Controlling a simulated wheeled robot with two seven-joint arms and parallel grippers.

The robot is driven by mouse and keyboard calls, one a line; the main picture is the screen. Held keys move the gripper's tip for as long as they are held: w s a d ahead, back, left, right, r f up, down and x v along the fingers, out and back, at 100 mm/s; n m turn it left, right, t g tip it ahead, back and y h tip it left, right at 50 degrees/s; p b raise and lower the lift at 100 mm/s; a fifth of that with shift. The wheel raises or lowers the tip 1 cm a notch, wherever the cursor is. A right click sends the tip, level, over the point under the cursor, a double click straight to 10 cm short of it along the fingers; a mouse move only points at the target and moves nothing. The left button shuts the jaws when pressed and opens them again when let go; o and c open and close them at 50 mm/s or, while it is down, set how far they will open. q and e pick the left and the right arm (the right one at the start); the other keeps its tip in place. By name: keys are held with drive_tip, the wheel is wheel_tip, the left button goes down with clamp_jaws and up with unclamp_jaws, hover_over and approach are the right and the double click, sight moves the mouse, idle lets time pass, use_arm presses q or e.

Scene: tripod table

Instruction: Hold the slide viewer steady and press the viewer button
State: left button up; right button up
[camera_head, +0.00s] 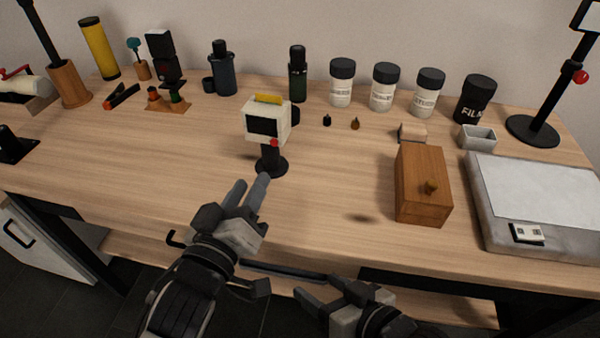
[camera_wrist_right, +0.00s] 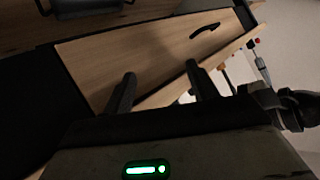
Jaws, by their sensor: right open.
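The slide viewer (camera_head: 267,122) stands upright on the table on a dark post with a round base. It is a cream box with a dark front window and a yellow piece on top. The red viewer button (camera_head: 274,142) is low on its front. My left gripper (camera_head: 252,179) is just in front of the viewer's base, fingers a little apart with nothing between them. I cannot tell whether a fingertip touches the base. My right gripper (camera_head: 318,285) is open and empty at the table's front edge; its fingers also show in the right wrist view (camera_wrist_right: 159,68).
White jars (camera_head: 383,88) and dark bottles stand along the back. The table around the viewer's front is clear.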

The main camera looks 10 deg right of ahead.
drive_tip(key=s+a+r+n+g+y, duration=0.1)
drive_tip(key=s+a+n+g+y, duration=0.1)
drive_tip(key=s+a+g+y, duration=0.3)
drive_tip(key=w+d+r+n+t+y, duration=0.2)
drive_tip(key=w+r+n+t, duration=0.3)
drive_tip(key=n, duration=0.5)
drive_tip(key=s+r+n+g+y, duration=0.55)
drive_tip(key=s+n, duration=0.35)
drive_tip(key=n, duration=0.5)
drive_tip(key=n+t+h, duration=0.8)
drive_tip(key=n+t, duration=0.1)
drive_tip(key=n, duration=0.7)
approach(276, 152)
drive_tip(key=shift+s+d+f+y, duration=0.1)
drive_tip(key=shift+s+d+y, duration=0.05)
drive_tip(key=shift+d+y, duration=0.1)
drive_tip(key=shift+w+a, duration=0.15)
drive_tip(key=shift+w, duration=0.15)
drive_tip(key=x, duration=1.1)
drive_tip(key=shift+w+a, duration=0.15)
drive_tip(key=shift+w, duration=0.05)
